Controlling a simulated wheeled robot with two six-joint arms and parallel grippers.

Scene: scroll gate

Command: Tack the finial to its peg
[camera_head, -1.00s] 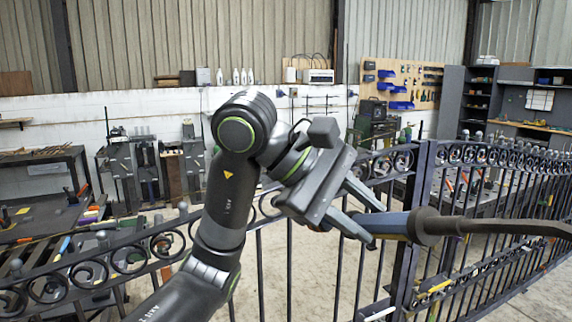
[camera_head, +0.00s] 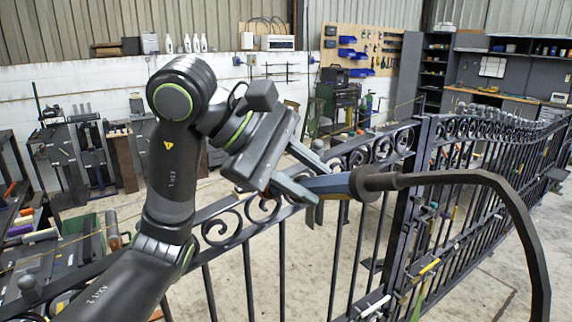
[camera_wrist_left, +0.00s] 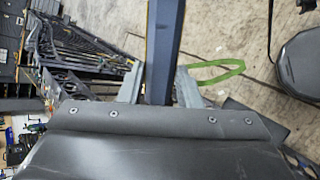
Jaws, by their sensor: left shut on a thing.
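My left gripper (camera_head: 312,180) is shut on the blue handle (camera_head: 332,184) of a torch-like tool. The tool has a dark round collar and a long dark curved part (camera_head: 470,178) that arcs right and bends down at the right of the head view. In the left wrist view the blue handle (camera_wrist_left: 164,45) stands between the two grey fingers of the left gripper (camera_wrist_left: 158,85). Small rounded finials (camera_head: 490,113) line the top of the black gate (camera_head: 480,170). I cannot tell which finial or peg the task means. My right gripper is not in view.
The gate's scrolled top rail runs just behind my left arm and the tool. A rack of tools (camera_head: 70,155) stands at the left. A pegboard (camera_head: 365,50) and shelves (camera_head: 490,65) stand at the back. Bare concrete floor (camera_head: 500,285) shows at the lower right.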

